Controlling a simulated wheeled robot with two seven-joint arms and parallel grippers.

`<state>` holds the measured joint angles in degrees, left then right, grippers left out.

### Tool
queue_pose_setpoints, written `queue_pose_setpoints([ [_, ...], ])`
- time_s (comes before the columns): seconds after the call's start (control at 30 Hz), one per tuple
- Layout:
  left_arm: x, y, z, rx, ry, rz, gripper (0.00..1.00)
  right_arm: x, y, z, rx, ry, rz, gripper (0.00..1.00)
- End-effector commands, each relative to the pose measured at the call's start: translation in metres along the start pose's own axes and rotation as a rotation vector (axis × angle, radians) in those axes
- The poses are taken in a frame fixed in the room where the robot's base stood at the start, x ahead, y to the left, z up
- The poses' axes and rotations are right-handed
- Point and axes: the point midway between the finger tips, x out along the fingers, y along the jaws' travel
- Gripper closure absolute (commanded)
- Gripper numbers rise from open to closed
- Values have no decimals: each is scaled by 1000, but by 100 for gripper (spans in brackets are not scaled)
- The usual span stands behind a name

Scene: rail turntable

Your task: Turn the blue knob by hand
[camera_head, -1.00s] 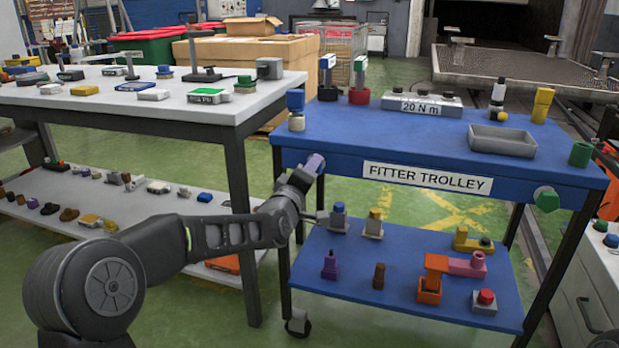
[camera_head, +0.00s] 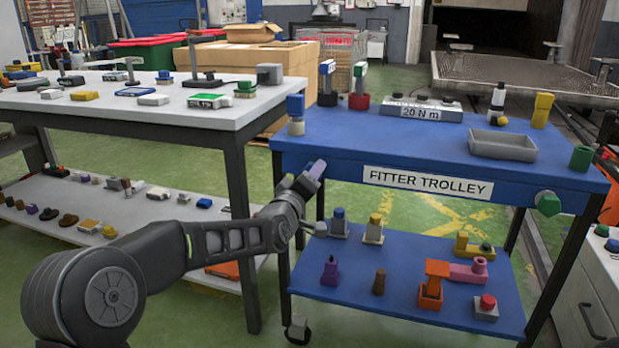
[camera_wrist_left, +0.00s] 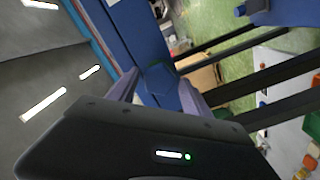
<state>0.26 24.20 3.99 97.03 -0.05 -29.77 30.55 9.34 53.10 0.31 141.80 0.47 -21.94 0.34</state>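In the left wrist view a blue six-sided knob (camera_wrist_left: 158,78) shows against the blue trolley front, low in contrast. My left gripper (camera_wrist_left: 160,88) is open, with one purple-grey finger on each side of the knob in that view. I cannot tell whether either finger touches it. In the head view my left gripper (camera_head: 317,170) is at the left part of the trolley's front edge, and the knob is hidden there. My right gripper is not in view.
The blue fitter trolley (camera_head: 330,151) has a grey tray (camera_head: 503,144) on top and a green knob (camera_head: 547,203) at its right front. Its lower shelf (camera_head: 350,283) holds several small parts below my gripper. A white-topped table (camera_head: 150,107) stands at left.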

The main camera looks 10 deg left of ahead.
Motion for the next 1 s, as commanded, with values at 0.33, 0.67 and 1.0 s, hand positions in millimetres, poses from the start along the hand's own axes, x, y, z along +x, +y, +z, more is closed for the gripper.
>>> queue_pose_setpoints([
  [0.33,0,1,-1,-1,2,1,35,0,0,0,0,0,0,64],
  [0.67,-33,2,-2,-1,2,1,35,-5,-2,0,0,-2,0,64],
  [1.0,-76,0,-1,0,1,1,35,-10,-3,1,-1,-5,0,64],
])
